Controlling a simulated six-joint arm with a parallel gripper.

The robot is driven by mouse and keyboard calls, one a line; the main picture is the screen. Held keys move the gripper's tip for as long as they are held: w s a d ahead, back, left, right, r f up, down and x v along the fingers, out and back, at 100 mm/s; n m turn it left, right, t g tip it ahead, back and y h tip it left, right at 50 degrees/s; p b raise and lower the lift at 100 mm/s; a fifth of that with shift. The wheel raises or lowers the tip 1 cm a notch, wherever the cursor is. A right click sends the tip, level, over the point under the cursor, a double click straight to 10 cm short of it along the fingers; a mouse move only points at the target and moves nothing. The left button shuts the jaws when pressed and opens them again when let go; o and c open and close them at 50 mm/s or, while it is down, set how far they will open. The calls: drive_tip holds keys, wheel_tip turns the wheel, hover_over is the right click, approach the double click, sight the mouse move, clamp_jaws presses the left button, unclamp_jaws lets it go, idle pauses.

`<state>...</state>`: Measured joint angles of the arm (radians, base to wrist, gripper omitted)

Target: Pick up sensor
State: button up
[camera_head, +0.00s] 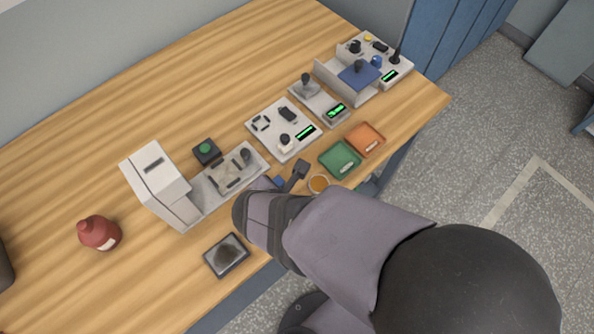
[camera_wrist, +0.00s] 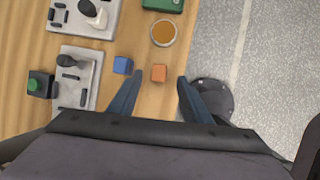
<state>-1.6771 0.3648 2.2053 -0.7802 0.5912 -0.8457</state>
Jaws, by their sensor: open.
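A small orange block (camera_wrist: 158,73) lies near the table edge in the wrist view, between the open fingertips of my gripper (camera_wrist: 161,78). I cannot tell whether the fingers stand above it or around it. A small blue block (camera_wrist: 122,65) lies just left of it, outside the left finger. The blue block also shows in the head view (camera_head: 279,182), beside my gripper's dark finger. My arm hides the orange block there. No label shows which thing is the sensor.
A round dish with amber contents (camera_head: 318,184) stands near the blocks. Green (camera_head: 328,165) and orange (camera_head: 376,152) trays lie behind. Several grey stations line the table, one with a green button (camera_head: 205,148). A dark square tray (camera_head: 210,257) and a red bottle (camera_head: 98,232) are left.

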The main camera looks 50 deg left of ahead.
drive_tip(key=shift+x, duration=2.1)
drive_tip(key=shift+c, duration=0.2)
clamp_jaws()
